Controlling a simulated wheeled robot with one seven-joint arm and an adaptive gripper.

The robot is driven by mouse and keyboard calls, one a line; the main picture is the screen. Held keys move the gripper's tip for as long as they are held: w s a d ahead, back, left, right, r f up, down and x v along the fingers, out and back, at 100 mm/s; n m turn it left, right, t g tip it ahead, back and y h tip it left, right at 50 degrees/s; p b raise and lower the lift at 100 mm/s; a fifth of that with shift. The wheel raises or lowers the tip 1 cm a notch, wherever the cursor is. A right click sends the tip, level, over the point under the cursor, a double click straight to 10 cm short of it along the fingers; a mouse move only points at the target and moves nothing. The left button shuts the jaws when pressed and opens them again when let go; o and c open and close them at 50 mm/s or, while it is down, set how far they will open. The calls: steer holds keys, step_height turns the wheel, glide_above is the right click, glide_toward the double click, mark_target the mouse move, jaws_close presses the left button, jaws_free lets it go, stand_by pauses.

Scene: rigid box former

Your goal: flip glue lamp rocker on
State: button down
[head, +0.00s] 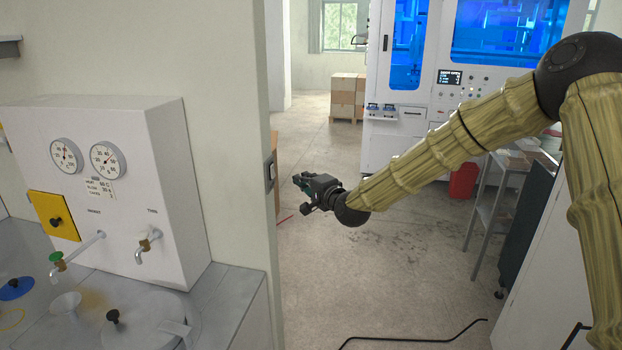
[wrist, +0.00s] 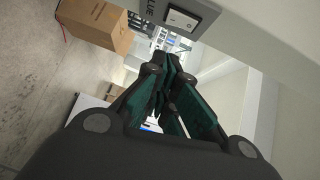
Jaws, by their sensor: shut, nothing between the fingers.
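The glue lamp rocker (wrist: 181,19) is a pale rocker on a grey plate (wrist: 205,14) lettered "LUE", the rest of the word cut off, at the top of the wrist view. In the head view a small dark switch (head: 270,171) shows on the end face of the wall. I cannot tell which way the rocker is tipped. My gripper (head: 301,181) is to the right of the wall end, with its fingers pointing left. In the wrist view its dark green fingers (wrist: 163,66) are shut and empty, below the rocker in the picture, and seem apart from it.
The wall end (head: 262,110) stands close left of my gripper. A cardboard box (wrist: 96,22) lies left of the fingers in the wrist view. A white machine (head: 405,110), a red bin (head: 463,181) and a grey cart (head: 497,190) stand to the right. The middle floor is open.

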steer(key=w+a+p, duration=0.3)
steer(key=w+a, duration=0.1)
steer(key=a, duration=0.1)
steer(key=shift+f, duration=0.4)
steer(key=shift+a+f, duration=0.1)
steer(key=s+d+f+b, duration=0.1)
steer(key=s+d+b, duration=0.7)
steer(key=s, duration=0.2)
steer(key=shift+f+m, duration=0.25)
steer(key=shift+m, duration=0.05)
stand_by(0.6)
steer(key=shift+w, duration=0.1)
steer(key=shift+f, duration=0.1)
